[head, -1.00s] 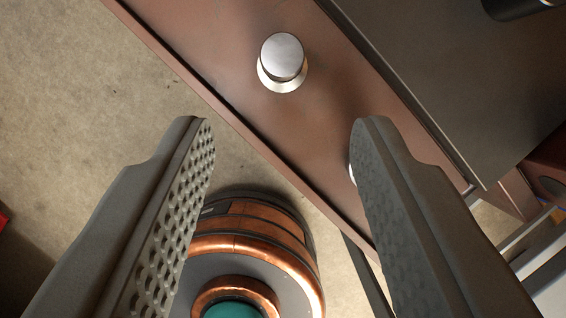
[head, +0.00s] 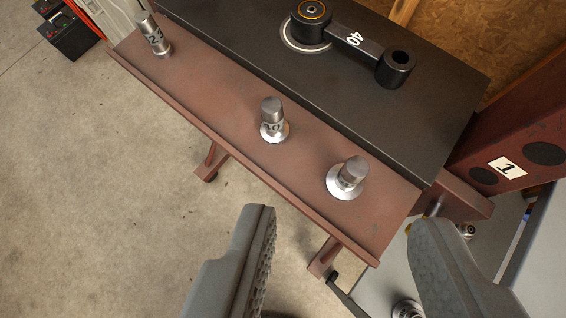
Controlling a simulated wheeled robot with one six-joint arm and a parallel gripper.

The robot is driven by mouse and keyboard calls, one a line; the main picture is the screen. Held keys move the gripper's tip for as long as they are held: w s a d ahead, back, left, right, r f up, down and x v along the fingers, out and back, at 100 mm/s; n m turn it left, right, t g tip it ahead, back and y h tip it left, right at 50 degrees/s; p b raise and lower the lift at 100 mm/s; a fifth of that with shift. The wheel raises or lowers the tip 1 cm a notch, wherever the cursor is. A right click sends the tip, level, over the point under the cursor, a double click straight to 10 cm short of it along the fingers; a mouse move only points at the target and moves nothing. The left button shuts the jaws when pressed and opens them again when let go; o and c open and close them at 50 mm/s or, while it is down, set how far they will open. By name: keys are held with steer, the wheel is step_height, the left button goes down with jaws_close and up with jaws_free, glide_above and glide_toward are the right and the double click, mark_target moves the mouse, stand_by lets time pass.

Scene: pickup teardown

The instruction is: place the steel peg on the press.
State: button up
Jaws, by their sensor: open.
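One peg (head: 153,36) is at the far left end, with a marking that seems to read 22. A middle peg (head: 272,112) has a partly readable number. A third peg (head: 353,172) is nearest the right end, its marking not visible. My gripper (head: 342,218) is open and empty, in front of the ledge and nearest the right-hand peg. A red-brown upright frame (head: 508,135) with a "1" label stands at right; it may be part of the press.
A grey surface with small metal parts (head: 405,311) lies at lower right. The concrete floor at left is clear.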

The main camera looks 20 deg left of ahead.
steer(key=s+d+r+m+t, duration=0.1)
steer(key=s+d+r+t, duration=0.1)
steer(key=s, duration=0.4)
steer(key=s+d+r+m+t+h, duration=0.1)
steer(key=s+d+r+t, duration=0.1)
steer(key=s, duration=0.4)
steer(key=s+d+r+m+t, duration=0.1)
steer(key=s+d+r+t, duration=0.1)
steer(key=s+t, duration=0.2)
steer(key=s, duration=0.3)
steer(key=shift+d+r+h, duration=0.25)
steer(key=shift+r+h, duration=0.05)
steer(key=shift+r, duration=0.05)
